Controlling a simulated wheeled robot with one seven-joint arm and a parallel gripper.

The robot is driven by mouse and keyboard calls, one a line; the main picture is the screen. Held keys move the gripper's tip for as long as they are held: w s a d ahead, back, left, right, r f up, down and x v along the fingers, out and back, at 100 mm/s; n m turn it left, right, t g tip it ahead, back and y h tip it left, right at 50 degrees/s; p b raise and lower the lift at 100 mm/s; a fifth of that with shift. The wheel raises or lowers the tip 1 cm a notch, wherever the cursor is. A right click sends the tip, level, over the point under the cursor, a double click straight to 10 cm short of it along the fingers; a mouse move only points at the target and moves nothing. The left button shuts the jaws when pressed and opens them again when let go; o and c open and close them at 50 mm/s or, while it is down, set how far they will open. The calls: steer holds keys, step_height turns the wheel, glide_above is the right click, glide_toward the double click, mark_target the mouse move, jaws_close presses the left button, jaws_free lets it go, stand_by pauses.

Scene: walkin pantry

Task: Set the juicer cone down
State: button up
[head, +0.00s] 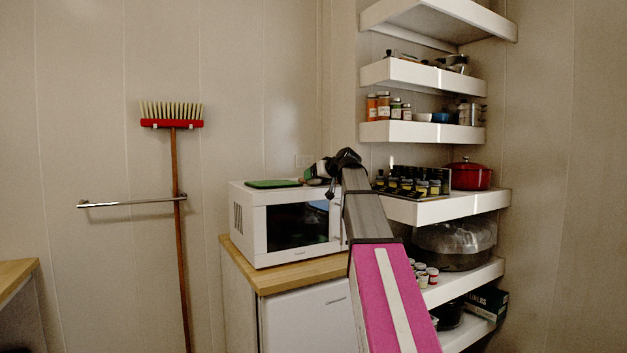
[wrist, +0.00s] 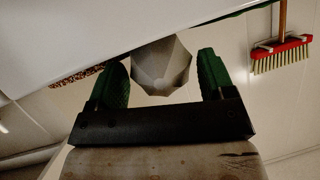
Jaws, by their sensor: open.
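The juicer cone (wrist: 161,68) is a grey faceted piece between my gripper's two green fingers in the wrist view. My gripper (wrist: 160,56) is open, with a finger on each side of the cone and visible gaps beside it. In the head view my gripper (head: 319,172) is at the top right of the white microwave (head: 262,250). I cannot make out the cone there. The wrist view does not clearly show what the cone rests on.
A green board (head: 272,184) lies on the microwave's top, left of my gripper. The microwave stands on a wooden counter (head: 295,272). Shelves (head: 445,208) with dark-lidded jars (head: 415,182) and a red pot (head: 470,176) are to the right. A broom (head: 172,123) hangs on the left wall.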

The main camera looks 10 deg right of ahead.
steer(key=shift+w, duration=0.1)
steer(key=c, duration=0.8)
steer(key=shift+c, duration=0.2)
